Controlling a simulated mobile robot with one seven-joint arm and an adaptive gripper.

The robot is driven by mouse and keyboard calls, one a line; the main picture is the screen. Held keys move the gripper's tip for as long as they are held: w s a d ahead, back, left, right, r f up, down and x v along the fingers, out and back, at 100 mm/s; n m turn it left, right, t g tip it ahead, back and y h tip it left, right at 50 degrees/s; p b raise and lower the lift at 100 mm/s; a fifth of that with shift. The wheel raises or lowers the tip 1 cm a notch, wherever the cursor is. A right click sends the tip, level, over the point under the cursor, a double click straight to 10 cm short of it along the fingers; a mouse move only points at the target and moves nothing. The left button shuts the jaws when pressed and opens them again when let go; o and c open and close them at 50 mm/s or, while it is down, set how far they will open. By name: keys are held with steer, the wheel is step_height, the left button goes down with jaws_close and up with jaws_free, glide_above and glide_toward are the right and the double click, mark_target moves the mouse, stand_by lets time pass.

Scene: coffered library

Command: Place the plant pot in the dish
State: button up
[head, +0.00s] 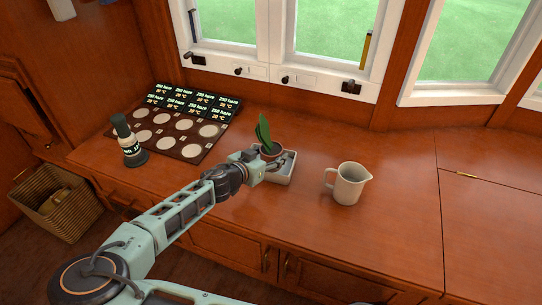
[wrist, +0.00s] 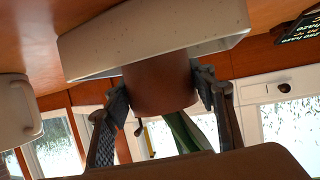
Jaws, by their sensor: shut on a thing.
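The plant pot (head: 270,152) is small and reddish brown, with upright green leaves. The dish (head: 287,177) is a pale, shallow rectangular tray on the wooden counter. My gripper (head: 269,161) is shut on the pot, over the dish's left and back part. In the wrist view, which is upside down, my gripper's fingers (wrist: 160,92) press both sides of the pot (wrist: 160,82). The pot's base meets the near rim of the dish (wrist: 130,38) in that picture. I cannot tell whether the base touches the dish floor. The gripper partly hides the pot in the head view.
A cream jug (head: 348,184) stands right of the dish. The counter's right side is clear. Windows line the back.

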steer(key=o, duration=1.6)
steer(key=shift+r, duration=0.15)
steer(key=p+v, duration=0.2)
steer(key=v, duration=1)
steer(key=shift+p, duration=0.35)
